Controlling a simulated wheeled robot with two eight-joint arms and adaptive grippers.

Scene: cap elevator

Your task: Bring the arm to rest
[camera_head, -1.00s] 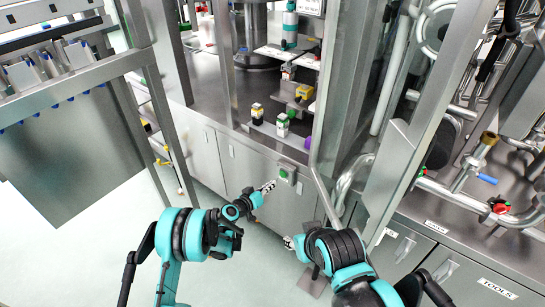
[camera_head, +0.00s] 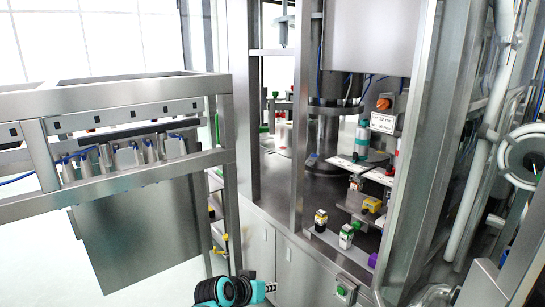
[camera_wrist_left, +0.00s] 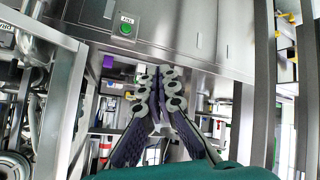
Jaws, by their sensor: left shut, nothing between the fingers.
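My left gripper (camera_head: 270,287) shows at the bottom edge of the head view, in front of the steel cabinet (camera_head: 262,250). Most of the arm behind it is cut off by the frame. In the left wrist view its fingers (camera_wrist_left: 166,74) are together with nothing between them. They point toward a steel panel and touch nothing that I can see. My right gripper is in neither view now.
A green button (camera_head: 341,291) sits on the cabinet front, right of the left gripper; it also shows in the left wrist view (camera_wrist_left: 125,28). Small bottles with yellow (camera_head: 321,221) and green caps stand on the ledge above. A steel rack (camera_head: 130,180) stands at left.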

